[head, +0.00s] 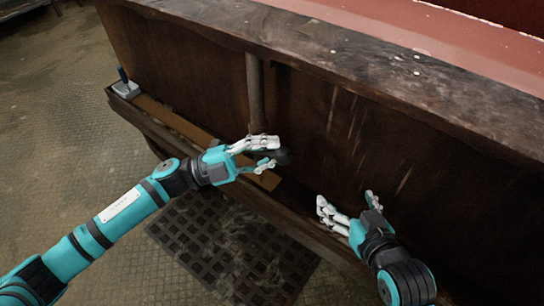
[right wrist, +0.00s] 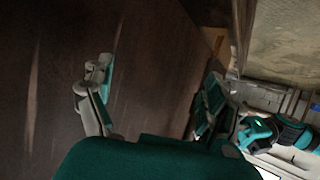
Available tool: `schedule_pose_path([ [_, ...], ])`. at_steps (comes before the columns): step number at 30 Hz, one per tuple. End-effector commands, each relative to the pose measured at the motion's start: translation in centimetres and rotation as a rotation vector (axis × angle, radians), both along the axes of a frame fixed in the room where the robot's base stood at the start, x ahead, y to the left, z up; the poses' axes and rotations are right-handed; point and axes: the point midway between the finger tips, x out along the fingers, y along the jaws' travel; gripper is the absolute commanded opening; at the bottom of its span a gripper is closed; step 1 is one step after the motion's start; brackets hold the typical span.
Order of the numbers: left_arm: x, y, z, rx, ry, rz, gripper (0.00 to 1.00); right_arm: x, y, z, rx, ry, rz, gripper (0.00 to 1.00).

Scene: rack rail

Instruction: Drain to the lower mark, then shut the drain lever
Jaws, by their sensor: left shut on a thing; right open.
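My left gripper (head: 274,152) is shut on a dark rounded thing (head: 284,157) near the foot of a vertical pipe (head: 255,95). The fingers hide most of it, so I cannot tell whether it is the drain lever. A small grey box with an upright dark lever (head: 123,77) sits on the ledge at the far left, apart from both grippers. My right gripper (head: 346,203) is open and empty in front of the dark panel; its spread fingers also show in the right wrist view (right wrist: 155,82). I see no lower mark or liquid level.
A dark wooden panel (head: 190,60) with a worn top edge (head: 400,70) stands behind both grippers. A narrow ledge (head: 160,133) runs along its foot. A dark floor grate (head: 215,250) lies below my left arm. The floor at left (head: 60,120) is clear.

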Motion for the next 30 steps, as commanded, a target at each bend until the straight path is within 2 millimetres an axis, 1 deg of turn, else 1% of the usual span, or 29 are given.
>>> schedule_pose_path([
  [1, 0.0, 0.2, 0.6, -0.035, 0.017, -0.002, 0.00, 0.0, 0.0, 0.0, 0.000, 0.002, 0.000, 0.89],
  [3, 0.2, 0.4, 1.0, -0.080, 0.047, -0.003, 0.00, -0.1, 0.0, 0.0, -0.001, 0.006, 0.000, 0.89],
  [15, 1.1, 1.6, 2.6, -0.271, 0.184, -0.001, 0.00, -0.5, -0.2, -0.7, -0.010, 0.048, -0.003, 0.89],
  [21, 1.3, 1.9, 2.9, -0.310, 0.213, -0.002, 0.00, -0.8, -0.4, -1.2, -0.016, 0.069, -0.005, 0.89],
  [30, 1.3, 2.0, 3.0, -0.322, 0.222, -0.002, 0.00, -0.8, -0.4, -1.1, -0.017, 0.070, -0.007, 0.89],
])
